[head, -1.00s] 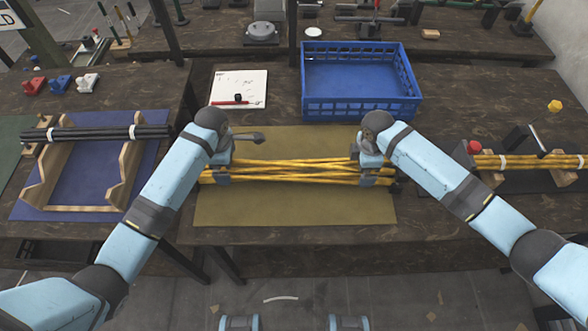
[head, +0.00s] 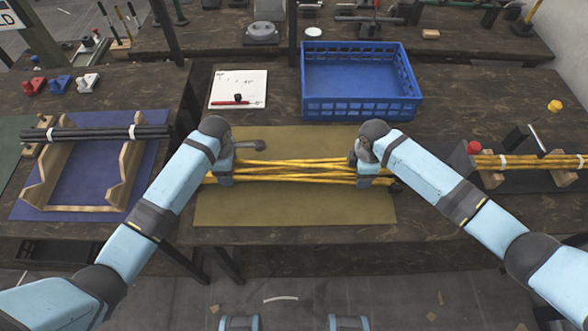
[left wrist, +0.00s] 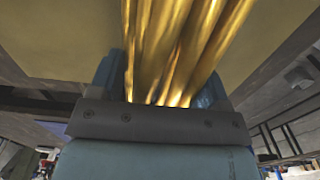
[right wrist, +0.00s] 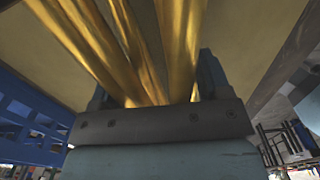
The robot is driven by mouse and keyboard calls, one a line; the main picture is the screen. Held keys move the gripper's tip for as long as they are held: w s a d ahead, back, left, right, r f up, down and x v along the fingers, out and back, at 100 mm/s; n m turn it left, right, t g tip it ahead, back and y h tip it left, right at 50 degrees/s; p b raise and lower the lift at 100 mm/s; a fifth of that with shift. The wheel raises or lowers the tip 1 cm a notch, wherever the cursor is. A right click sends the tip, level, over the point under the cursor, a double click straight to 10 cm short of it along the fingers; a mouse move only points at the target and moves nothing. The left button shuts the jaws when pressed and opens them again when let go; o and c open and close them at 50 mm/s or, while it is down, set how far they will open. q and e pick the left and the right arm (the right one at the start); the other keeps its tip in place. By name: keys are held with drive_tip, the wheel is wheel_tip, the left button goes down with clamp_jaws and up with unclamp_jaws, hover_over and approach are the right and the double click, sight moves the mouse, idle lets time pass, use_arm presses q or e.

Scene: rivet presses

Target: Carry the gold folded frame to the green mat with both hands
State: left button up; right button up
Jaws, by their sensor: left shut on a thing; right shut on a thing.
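The gold folded frame (head: 295,172) is a bundle of thin crossing yellow rods, lying left to right over the olive mat (head: 290,210) in the head view. I cannot tell whether it touches the mat. My left gripper (head: 225,178) is shut on its left end and my right gripper (head: 372,180) on its right end. Gold rods run between the fingers in the left wrist view (left wrist: 175,55) and the right wrist view (right wrist: 150,50). A dark green mat (head: 10,150) shows at the far left edge.
A blue crate (head: 360,78) and a white sheet (head: 238,85) with a red pen lie behind. On the left, black rods (head: 95,133) rest on a wooden stand over a blue mat (head: 85,170). On the right, yellow rods (head: 525,161) lie on wooden blocks.

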use_arm(q)
drive_tip(key=shift+c, duration=0.7)
use_arm(e)
drive_tip(key=shift+c, duration=0.7)
drive_tip(key=shift+r, duration=0.1)
use_arm(q)
drive_tip(key=shift+w+r, duration=0.1)
drive_tip(key=shift+r, duration=0.1)
use_arm(e)
drive_tip(key=shift+r, duration=0.15)
